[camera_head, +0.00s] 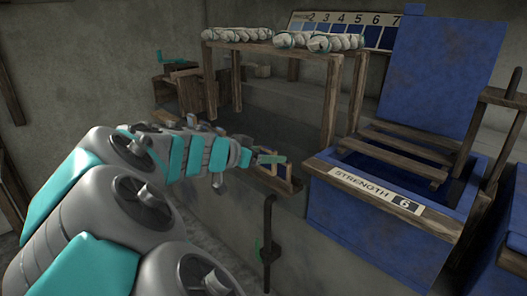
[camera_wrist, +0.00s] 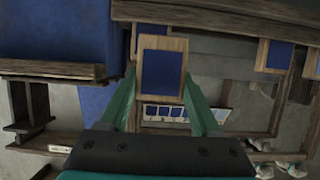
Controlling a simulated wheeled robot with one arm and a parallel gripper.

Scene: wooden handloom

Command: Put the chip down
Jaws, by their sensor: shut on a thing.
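The chip (camera_wrist: 162,68), a wooden piece with a blue rectangle on its face, is between the tips of my gripper's green fingers (camera_wrist: 162,95) in the wrist view. My gripper is shut on it. In the head view my gripper (camera_head: 270,160) is above a small wooden rack (camera_head: 284,184) beside the blue vat. The chip cannot be made out clearly there. In the wrist view, other wooden pieces with blue faces (camera_wrist: 275,54) are to the right of the held chip.
The blue vat (camera_head: 350,205) labelled "STRENGTH 6" stands to the right, with a wooden grate and a blue upright panel (camera_head: 435,75). A dark upright handle (camera_head: 268,230) stands in front. A numbered swatch board (camera_head: 345,28) and yarn rolls (camera_head: 318,41) on a wooden frame are behind.

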